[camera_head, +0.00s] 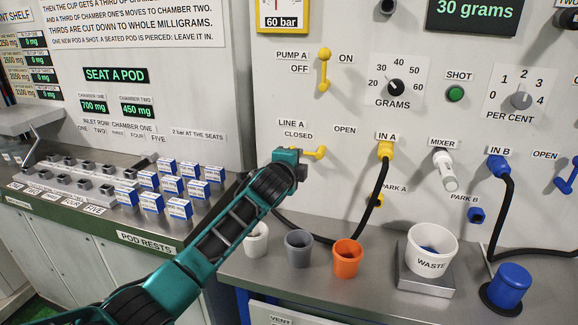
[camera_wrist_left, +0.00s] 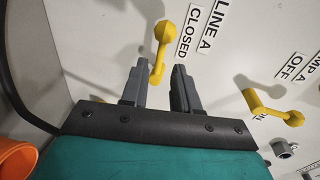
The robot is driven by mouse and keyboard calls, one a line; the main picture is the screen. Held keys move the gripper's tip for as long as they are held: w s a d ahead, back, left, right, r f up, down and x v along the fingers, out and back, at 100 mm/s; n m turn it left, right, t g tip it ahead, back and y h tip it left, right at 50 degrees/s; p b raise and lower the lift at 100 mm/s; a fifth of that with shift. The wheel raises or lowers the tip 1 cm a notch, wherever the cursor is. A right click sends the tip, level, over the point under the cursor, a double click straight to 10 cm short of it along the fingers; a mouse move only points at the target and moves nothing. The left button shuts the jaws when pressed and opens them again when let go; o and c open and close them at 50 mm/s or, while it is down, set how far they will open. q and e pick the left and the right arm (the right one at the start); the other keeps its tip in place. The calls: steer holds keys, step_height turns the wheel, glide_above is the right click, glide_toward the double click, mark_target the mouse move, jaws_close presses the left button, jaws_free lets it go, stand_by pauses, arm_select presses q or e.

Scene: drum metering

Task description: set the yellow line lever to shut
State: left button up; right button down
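The yellow line lever (camera_head: 320,153) lies roughly level on the panel, below the LINE A CLOSED and OPEN labels. In the head view its left part is hidden behind my left gripper (camera_head: 298,168). In the left wrist view the lever (camera_wrist_left: 164,36) shows its round end beside the CLOSED label, and its other end lies between the fingertips of my left gripper (camera_wrist_left: 160,82). These two dark fingers are apart, with a gap on view around the lever. I cannot tell whether either finger touches it. My right gripper is not in view.
The yellow pump lever (camera_head: 323,72) hangs above the line lever. To the right, a black hose leaves the yellow IN A fitting (camera_head: 386,150). Grey (camera_head: 299,250) and orange (camera_head: 347,258) cups and a waste tub (camera_head: 432,248) stand on the bench below. Blue-and-white pods sit left.

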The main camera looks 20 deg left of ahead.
arm_select(q)
steer(key=shift+s+r, duration=0.15)
steer(key=shift+s, duration=0.75)
steer(key=shift+s+r, duration=0.2)
steer(key=shift+s, duration=0.7)
steer(key=shift+s+r, duration=0.15)
steer(key=shift+s, duration=0.75)
steer(key=s+d+f+n+g+h, duration=0.1)
steer(key=s+f+n+g, duration=0.15)
steer(key=s+f, duration=0.65)
steer(key=s+a+f+n+g, duration=0.1)
steer(key=s+f+n, duration=0.5)
steer(key=s+f, duration=0.3)
steer(key=s+a+f+n+g, duration=0.1)
steer(key=s+f+n, duration=0.6)
steer(key=s, duration=1)
step_height(320, 180, down, 3)
steer(key=shift+s+r, duration=0.2)
steer(key=shift+s, duration=0.05)
steer(key=shift+g, duration=0.25)
